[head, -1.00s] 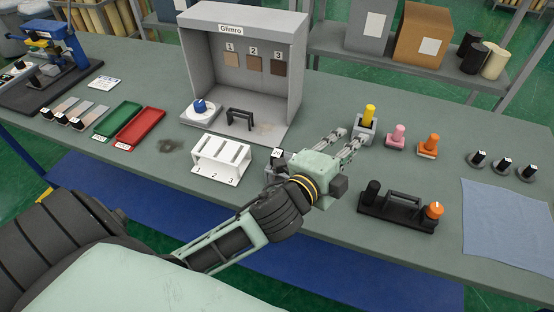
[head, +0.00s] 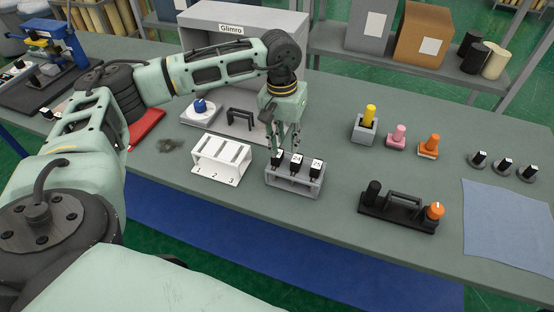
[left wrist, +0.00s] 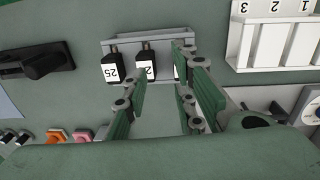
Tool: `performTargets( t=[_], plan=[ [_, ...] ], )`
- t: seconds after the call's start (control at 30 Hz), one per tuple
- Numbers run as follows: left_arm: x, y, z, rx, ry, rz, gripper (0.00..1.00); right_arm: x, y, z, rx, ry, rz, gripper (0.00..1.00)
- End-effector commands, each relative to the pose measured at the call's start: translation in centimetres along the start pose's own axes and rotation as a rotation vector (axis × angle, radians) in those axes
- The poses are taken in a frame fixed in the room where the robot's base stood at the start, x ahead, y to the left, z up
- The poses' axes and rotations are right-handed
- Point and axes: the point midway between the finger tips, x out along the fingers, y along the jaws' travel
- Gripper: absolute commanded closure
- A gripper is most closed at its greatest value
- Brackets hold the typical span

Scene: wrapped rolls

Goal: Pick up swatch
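The right one is labelled 25 (head: 316,168) and the middle one 24 (head: 296,163). The left one (head: 277,158) has its label partly hidden. In the left wrist view the rack is at the top, with the 25 swatch (left wrist: 111,70) at its left. My left gripper (head: 287,148) points down just above and behind the rack's left and middle swatches. Its fingers (left wrist: 166,75) are spread apart with nothing held between them. My right gripper is out of view.
A white stand (head: 222,158) with slots 1, 2, 3 is left of the rack. The grey Glimro booth (head: 203,40) stands behind, partly hidden by my arm. A black holder (head: 397,210) and a blue cloth (head: 510,225) lie to the right.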

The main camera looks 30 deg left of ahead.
Motion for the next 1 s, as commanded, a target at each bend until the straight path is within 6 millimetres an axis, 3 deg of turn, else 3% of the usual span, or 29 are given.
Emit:
performTargets(
  t=[0.03,0.17,0.53,0.7,1.0],
  plan=[
    [-0.5,-1.3,-0.3,0.008,0.005,-0.039,0.75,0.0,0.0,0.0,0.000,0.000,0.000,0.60],
    [-0.1,-2.9,-0.6,0.019,0.001,-0.085,0.75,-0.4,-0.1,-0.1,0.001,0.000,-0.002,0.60],
    [4.2,-3.2,-1.1,0.019,-0.002,-0.083,0.75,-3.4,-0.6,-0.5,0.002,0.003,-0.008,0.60],
    [6.5,-3.4,-1.2,0.019,0.001,-0.081,0.75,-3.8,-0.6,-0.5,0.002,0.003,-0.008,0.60],
    [6.9,-3.4,-1.3,0.019,0.004,-0.079,0.78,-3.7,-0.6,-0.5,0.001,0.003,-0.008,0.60]
  ],
)
